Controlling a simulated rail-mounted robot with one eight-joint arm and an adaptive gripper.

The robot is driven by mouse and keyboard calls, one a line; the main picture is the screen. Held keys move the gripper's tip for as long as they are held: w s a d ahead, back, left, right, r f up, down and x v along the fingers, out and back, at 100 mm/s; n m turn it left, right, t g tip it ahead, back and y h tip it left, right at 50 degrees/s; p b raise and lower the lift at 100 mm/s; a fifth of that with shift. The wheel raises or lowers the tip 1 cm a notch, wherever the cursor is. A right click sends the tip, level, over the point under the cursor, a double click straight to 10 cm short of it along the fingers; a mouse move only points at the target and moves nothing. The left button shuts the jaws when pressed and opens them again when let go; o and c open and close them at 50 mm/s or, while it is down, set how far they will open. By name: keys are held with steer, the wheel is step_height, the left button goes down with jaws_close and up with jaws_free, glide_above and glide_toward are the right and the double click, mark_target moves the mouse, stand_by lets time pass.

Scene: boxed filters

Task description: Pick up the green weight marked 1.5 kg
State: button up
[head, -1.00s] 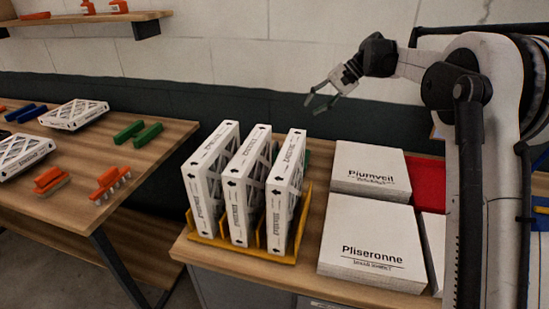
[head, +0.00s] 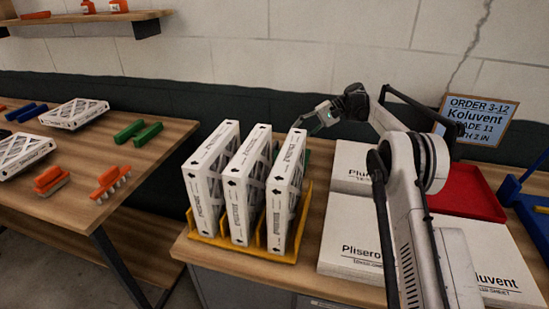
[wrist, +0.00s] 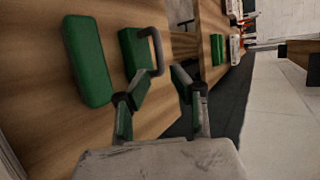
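In the wrist view, one green block (wrist: 88,60) lies on the wooden bench. A second green block (wrist: 130,52) with a grey handle is beside it, just beyond my gripper (wrist: 158,92). No 1.5 kg marking is readable on either. My gripper is open and empty, its two green-padded fingers spread apart, short of the handle. In the head view my gripper (head: 308,124) hangs above and behind the rightmost upright filter. The green blocks are mostly hidden there; only a sliver of green (head: 307,158) shows beside that filter.
Upright white filters (head: 285,195) stand in a yellow rack (head: 245,250) in front of my gripper. White boxes (head: 350,235) and a red tray (head: 470,192) are to the right. Two green bars (head: 147,133) lie on the left table. A sign (head: 478,118) stands behind.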

mark_target(276, 144)
steer(key=p+x, duration=0.1)
steer(key=x, duration=1)
steer(key=shift+a+f, duration=0.15)
jaws_close()
